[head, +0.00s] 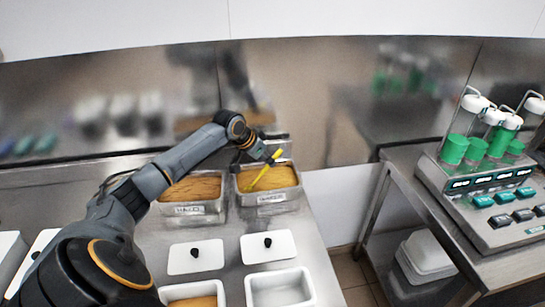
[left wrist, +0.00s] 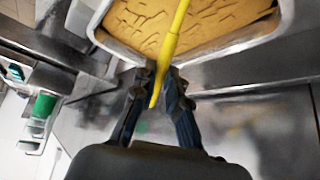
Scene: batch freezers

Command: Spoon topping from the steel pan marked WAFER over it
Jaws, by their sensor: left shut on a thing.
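My left gripper (head: 266,155) is shut on the yellow handle of a spoon (head: 260,177), which slants down over the right steel pan (head: 271,208). This pan holds a tan topping, and its front label is too small to read surely. In the left wrist view the fingers (left wrist: 160,84) grip the yellow spoon (left wrist: 178,30), with the pan's rim (left wrist: 235,48) beyond. The spoon's far end is out of that view, so I cannot tell whether it touches the topping. A second steel pan (head: 188,217) with brown topping stands to the left. My right gripper is not in view.
Two white lids (head: 181,263) (head: 282,250) with black knobs lie before the pans. At the front edge are an empty-looking white tub (head: 281,290) and another with tan contents. A machine with green cups (head: 453,150) stands on the right table, across a floor gap.

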